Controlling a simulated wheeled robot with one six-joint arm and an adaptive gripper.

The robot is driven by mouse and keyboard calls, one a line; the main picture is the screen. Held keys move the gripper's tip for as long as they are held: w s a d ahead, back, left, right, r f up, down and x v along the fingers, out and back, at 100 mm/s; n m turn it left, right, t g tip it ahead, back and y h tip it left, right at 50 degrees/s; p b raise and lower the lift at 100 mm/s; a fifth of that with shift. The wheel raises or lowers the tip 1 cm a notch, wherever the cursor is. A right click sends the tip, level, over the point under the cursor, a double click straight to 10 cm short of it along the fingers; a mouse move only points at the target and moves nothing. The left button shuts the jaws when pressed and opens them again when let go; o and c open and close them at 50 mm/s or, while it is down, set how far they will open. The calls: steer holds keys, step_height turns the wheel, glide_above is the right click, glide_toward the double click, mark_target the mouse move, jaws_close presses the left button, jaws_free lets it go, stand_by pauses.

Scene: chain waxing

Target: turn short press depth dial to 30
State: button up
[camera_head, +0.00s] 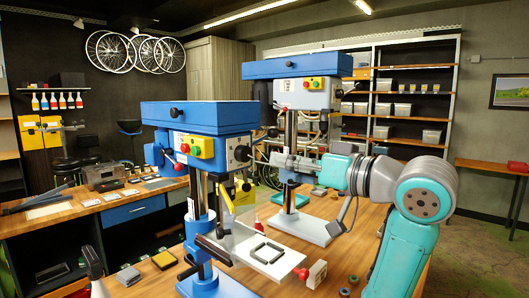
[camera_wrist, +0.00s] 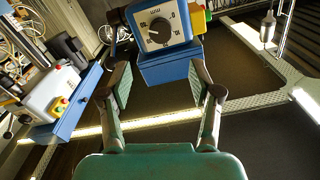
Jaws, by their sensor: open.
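The short blue press (camera_head: 195,118) stands in front on the wooden table. Its depth dial (camera_head: 242,153) is on the right side of its head, seen edge-on. In the wrist view the dial (camera_wrist: 157,28) has a white numbered face and a black knob, top centre; its exact setting is too small to read. My gripper (camera_head: 277,160) points left toward the dial, to its right and apart from it. In the wrist view my gripper (camera_wrist: 160,85) is open and empty, its two fingers spread below and either side of the dial.
A taller blue press (camera_head: 300,67) stands behind; my gripper is close in front of its column. A red-tipped handle (camera_head: 300,273) and small boxes sit on the table.

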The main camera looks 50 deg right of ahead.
mark_target(246, 154)
steer(key=w, duration=1)
steer(key=shift+w+a, duration=0.2)
steer(key=shift+w, duration=0.1)
steer(key=c, duration=1.1)
steer(key=shift+c, duration=0.2)
steer(key=shift+n, duration=0.4)
steer(key=n, duration=0.5)
steer(key=shift+a, duration=0.1)
steer(key=n, duration=0.5)
steer(key=shift+n, duration=0.4)
